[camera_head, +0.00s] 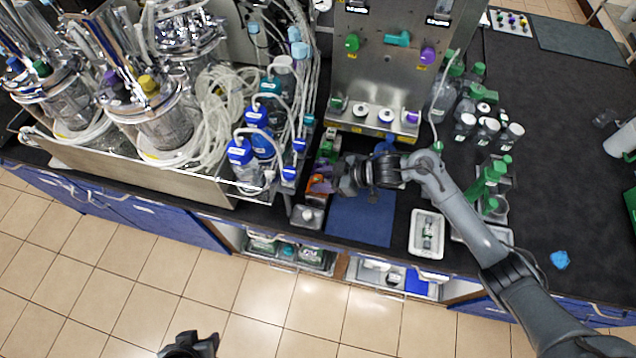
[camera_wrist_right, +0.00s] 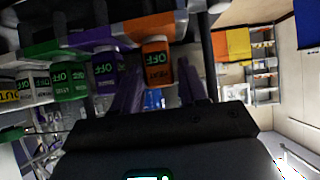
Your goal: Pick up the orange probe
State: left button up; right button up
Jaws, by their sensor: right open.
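An orange piece (camera_head: 319,184), which looks like the orange probe, sits at the counter's front in the head view, just left of my right gripper (camera_head: 342,180). In the right wrist view an orange labelled block (camera_wrist_right: 157,62) stands just beyond and between the fingers of the right gripper (camera_wrist_right: 160,88). The jaws are open, and I see no clear contact with it. Purple (camera_wrist_right: 106,70) and green (camera_wrist_right: 68,82) labelled blocks stand in a row beside it. My left gripper (camera_head: 190,345) shows as a dark shape low over the floor, its jaws unclear.
Blue-capped bottles (camera_head: 240,155) and tubing stand left of the right gripper. A steel control panel (camera_head: 388,65) rises behind it. A blue mat (camera_head: 362,216) lies clear in front, with a white tray (camera_head: 414,240) to its right. Green-capped bottles crowd the right side.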

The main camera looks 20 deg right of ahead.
jog(key=shift+c, duration=0.4)
grip_shut()
